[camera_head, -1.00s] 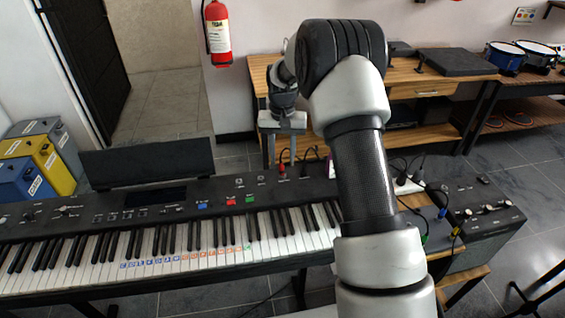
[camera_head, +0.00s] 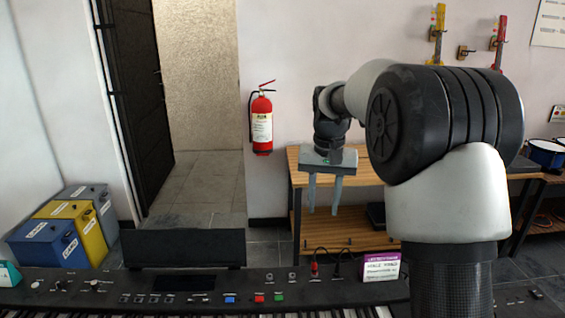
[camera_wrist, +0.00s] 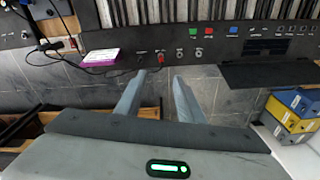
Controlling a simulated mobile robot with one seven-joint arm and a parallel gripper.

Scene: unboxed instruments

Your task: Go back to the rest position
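My gripper (camera_head: 323,212) hangs fingers down in the head view, above and behind the keyboard's back edge, in front of the wooden bench. Its two grey fingers are apart with nothing between them. In the wrist view, the gripper (camera_wrist: 158,78) also shows two spread fingers over the grey floor, next to the back edge of the keyboard (camera_wrist: 235,42). The keyboard (camera_head: 100,292) fills the bottom of the head view, where its keys are mostly out of frame. My arm's thick elbow covers the right part of that view.
A purple and white box (camera_head: 381,267) stands on the keyboard's back right. A dark music stand (camera_head: 186,248) rises behind the keyboard. Blue, yellow and grey boxes (camera_head: 80,232) are at left. A fire extinguisher (camera_head: 261,125) hangs on the wall. A wooden bench (camera_head: 365,220) stands behind.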

